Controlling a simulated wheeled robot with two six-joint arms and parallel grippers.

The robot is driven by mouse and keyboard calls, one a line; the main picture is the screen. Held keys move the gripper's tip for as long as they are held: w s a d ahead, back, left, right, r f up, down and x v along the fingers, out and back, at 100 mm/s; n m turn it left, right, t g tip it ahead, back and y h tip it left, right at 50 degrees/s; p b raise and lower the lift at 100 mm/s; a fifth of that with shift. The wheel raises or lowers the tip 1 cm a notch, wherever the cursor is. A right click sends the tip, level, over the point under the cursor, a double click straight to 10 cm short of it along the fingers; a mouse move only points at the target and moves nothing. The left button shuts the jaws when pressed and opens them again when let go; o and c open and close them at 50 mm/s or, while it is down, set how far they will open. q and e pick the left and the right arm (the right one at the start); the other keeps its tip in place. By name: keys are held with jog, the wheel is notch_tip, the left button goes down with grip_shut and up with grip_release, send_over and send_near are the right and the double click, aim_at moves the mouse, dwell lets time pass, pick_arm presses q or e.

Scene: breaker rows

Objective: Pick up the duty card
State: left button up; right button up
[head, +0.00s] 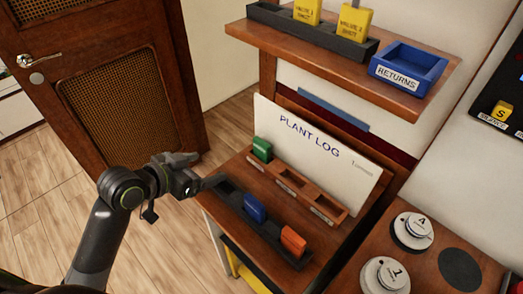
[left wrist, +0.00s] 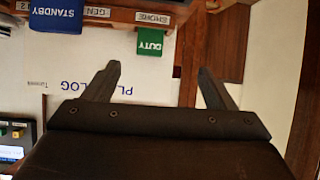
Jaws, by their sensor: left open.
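The duty card is green with DUTY printed on it. In the left wrist view the duty card (left wrist: 150,42) shows beyond the fingertips and between their lines, apart from them. In the head view a green card (head: 262,149) stands at the left end of the wooden rack (head: 328,207). My right gripper is not in view.
A dark tray (head: 232,205) holds a blue card (head: 255,208) and an orange card (head: 293,241). The white PLANT LOG board (head: 318,150) stands behind the rack. A shelf (head: 335,62) above carries yellow cards and a blue RETURNS bin (head: 408,68).

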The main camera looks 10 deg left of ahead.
pick_arm(q)
notch_tip(320, 180, up, 3)
jog(key=w+d+m+h, duration=0.1)
jog(key=p, duration=0.2)
send_near(259, 144)
jog(key=x, duration=0.3)
jog(key=shift+x, duration=0.8)
jog(key=shift+p+x, duration=0.45)
jog(key=shift+x, duration=1.55)
jog(key=shift+s+d+f+t, duration=0.1)
jog(key=shift+t, duration=0.2)
jog(key=shift+c, duration=0.2)
jog(key=c, duration=1)
jog(key=shift+c, duration=0.2)
